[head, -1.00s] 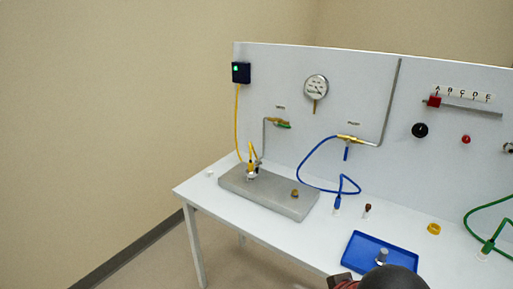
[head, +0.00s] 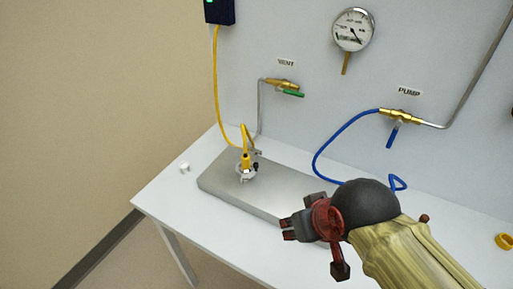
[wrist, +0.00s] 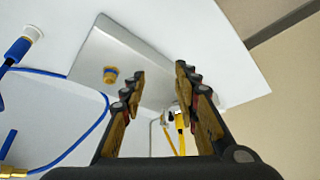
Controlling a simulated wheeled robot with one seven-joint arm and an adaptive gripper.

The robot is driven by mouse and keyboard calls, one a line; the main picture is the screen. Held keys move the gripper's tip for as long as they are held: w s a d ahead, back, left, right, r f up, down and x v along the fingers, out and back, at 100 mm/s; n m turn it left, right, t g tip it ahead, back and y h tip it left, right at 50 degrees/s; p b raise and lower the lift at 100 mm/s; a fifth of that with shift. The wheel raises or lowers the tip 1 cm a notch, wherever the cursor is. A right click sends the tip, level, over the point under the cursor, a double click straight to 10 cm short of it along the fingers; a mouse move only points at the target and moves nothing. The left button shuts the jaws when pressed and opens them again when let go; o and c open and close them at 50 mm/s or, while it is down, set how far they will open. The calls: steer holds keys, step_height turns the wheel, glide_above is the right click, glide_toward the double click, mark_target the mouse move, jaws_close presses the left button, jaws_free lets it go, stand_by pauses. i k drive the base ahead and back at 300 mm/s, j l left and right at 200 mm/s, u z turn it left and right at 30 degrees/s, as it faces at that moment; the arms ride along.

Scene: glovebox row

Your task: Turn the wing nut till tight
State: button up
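A silvery clamp (head: 244,177) sits around the foot of the yellow hose's fitting (head: 246,160) on the grey metal plate (head: 222,186). A small dark part (head: 256,167) at the clamp's right side may be the wing nut; its wings are too small to make out. My gripper (head: 284,229) is in front of the plate, right of the clamp and apart from it. In the wrist view my gripper (wrist: 160,71) is open and empty, its fingers apart. The clamp area shows there beside the right finger, partly hidden, with the yellow hose (wrist: 181,142).
A brass fitting (wrist: 110,75) stands on the plate; my arm hides it in the head view. A small white piece (head: 184,168) lies left of the plate. The blue hose (head: 330,147) loops at the right. The panel with gauge (head: 353,30) and valves stands behind.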

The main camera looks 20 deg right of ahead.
mark_target(255, 152)
steer(key=i+j, duration=0.1)
steer(key=j, duration=0.35)
steer(key=i+j+u, duration=0.1)
steer(key=j, duration=0.35)
steer(key=i+j, duration=0.15)
steer(key=j, duration=0.3)
steer(key=u, duration=0.05)
